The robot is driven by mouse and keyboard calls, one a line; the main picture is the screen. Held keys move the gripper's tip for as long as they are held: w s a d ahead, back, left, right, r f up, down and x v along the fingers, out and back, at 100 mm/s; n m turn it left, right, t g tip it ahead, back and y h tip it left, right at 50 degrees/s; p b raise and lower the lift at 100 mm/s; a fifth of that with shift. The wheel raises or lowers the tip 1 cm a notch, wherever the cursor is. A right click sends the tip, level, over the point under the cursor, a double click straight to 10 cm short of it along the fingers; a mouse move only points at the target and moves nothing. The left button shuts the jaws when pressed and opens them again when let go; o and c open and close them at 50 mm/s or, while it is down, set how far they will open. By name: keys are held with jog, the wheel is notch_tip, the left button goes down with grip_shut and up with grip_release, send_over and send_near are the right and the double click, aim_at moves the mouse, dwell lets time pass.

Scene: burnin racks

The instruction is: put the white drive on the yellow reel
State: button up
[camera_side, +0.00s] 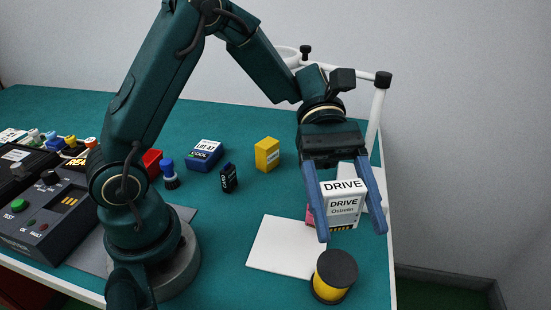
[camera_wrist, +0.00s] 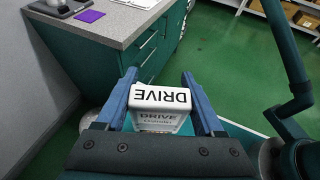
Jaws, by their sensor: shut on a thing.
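The white drive (camera_side: 343,202), lettered "DRIVE", is between the blue fingers of my gripper (camera_side: 352,230), which is shut on it. It also shows between the fingers of my gripper (camera_wrist: 160,76) in the wrist view, where the drive (camera_wrist: 160,97) has its lettered top towards the camera. The yellow reel (camera_side: 328,290) stands upright on the table in the side view, with a dark round top. It is in front of and slightly left of the drive, apart from it. The reel does not show in the wrist view.
A white flat sheet (camera_side: 284,246) lies left of the reel. A yellow box (camera_side: 267,154), a blue box (camera_side: 205,155) and a small black item (camera_side: 228,178) stand farther back. The table's right edge is close to the reel.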

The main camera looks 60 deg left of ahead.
jog(key=shift+s+d+f, duration=0.1)
jog(key=shift+d+f, duration=0.3)
jog(key=shift+f, duration=0.5)
jog(key=shift+s+d+f, duration=0.1)
jog(key=shift+d+f, duration=0.25)
jog(key=shift+f, duration=0.6)
jog(key=shift+s+d+f, duration=0.1)
jog(key=shift+d+f, duration=0.3)
jog(key=shift+f, duration=0.5)
jog(key=shift+f, duration=0.1)
jog(key=shift+f, duration=0.35)
jog(key=o, duration=1.4)
jog(key=shift+r, duration=0.1)
